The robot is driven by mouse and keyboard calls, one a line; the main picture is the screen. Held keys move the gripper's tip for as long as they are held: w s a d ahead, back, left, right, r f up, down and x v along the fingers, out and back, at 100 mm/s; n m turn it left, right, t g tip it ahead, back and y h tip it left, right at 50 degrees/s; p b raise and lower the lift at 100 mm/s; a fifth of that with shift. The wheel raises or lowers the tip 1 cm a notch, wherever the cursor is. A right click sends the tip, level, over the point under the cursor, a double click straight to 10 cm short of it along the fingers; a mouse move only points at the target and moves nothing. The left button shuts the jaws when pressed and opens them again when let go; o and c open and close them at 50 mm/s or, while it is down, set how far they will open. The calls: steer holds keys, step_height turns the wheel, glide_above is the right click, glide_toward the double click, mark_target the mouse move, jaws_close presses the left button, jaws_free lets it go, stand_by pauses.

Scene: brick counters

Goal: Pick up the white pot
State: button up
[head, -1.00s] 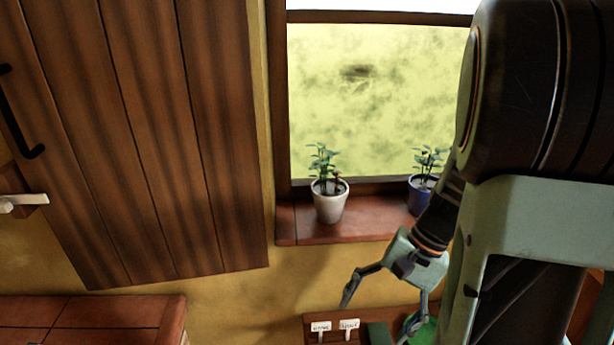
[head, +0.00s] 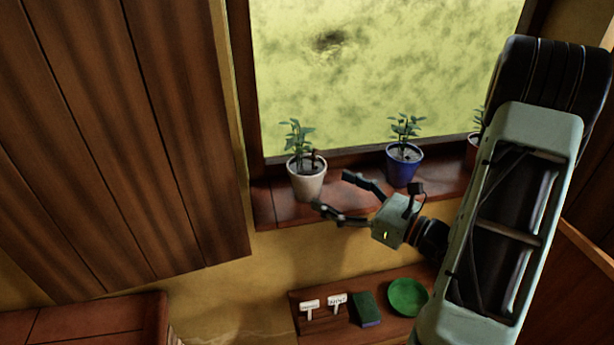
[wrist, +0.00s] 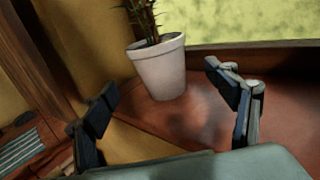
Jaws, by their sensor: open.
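The white pot (head: 307,184) holds a leafy green plant and stands upright on the brick-red window sill, near its left end. My gripper (head: 331,194) is open and empty, just right of the pot in the head view, with its fingers pointing left towards it. In the wrist view the white pot (wrist: 160,70) appears beyond the fingertips, between the two fingers (wrist: 165,95) in the picture. The fingers look apart from the pot. The top of the plant is cut off in the wrist view.
A blue pot (head: 403,170) with a plant stands on the sill (head: 270,205) behind my gripper, and a reddish pot (head: 473,152) is farther right. A wooden cabinet (head: 110,130) hangs at left.

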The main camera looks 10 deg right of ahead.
mark_target(307, 176)
steer(key=p+x, duration=0.1)
steer(key=x, duration=0.7)
steer(key=shift+w+f+p, duration=0.1)
steer(key=shift+p, duration=0.2)
steer(key=c, duration=1.9)
steer(key=shift+c, duration=0.2)
